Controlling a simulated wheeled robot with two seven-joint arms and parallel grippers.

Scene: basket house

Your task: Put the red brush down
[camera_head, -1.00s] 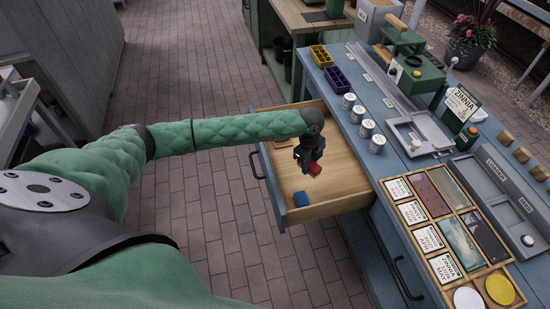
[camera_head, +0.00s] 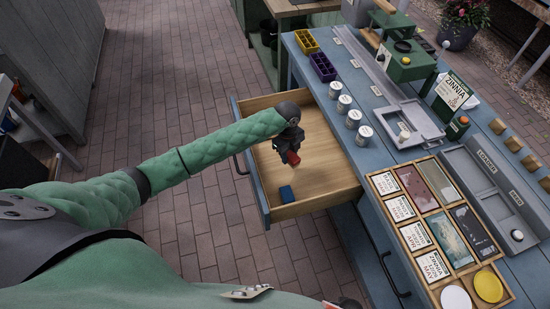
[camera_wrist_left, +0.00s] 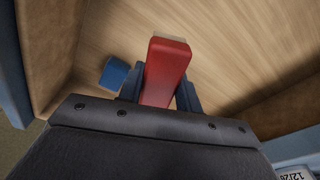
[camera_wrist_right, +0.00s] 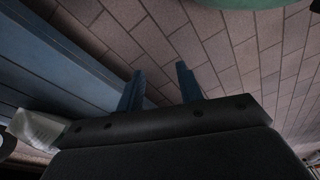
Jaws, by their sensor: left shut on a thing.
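The red brush (camera_wrist_left: 166,70) is held between the fingers of my left gripper (camera_wrist_left: 160,95) in the left wrist view. In the head view my left gripper (camera_head: 289,158) is inside the open wooden drawer (camera_head: 325,186), and the red brush (camera_head: 293,157) shows at its tip. I cannot tell whether the brush touches the drawer floor. My right gripper (camera_wrist_right: 160,88) is open and empty in the right wrist view, above the paving beside a blue cabinet front.
A blue block (camera_head: 287,194) lies in the drawer's near left corner. The drawer floor to the right of the brush is clear. The blue workbench (camera_head: 375,145) carries white tins, a seed tray (camera_head: 430,225) and a green press (camera_head: 405,60).

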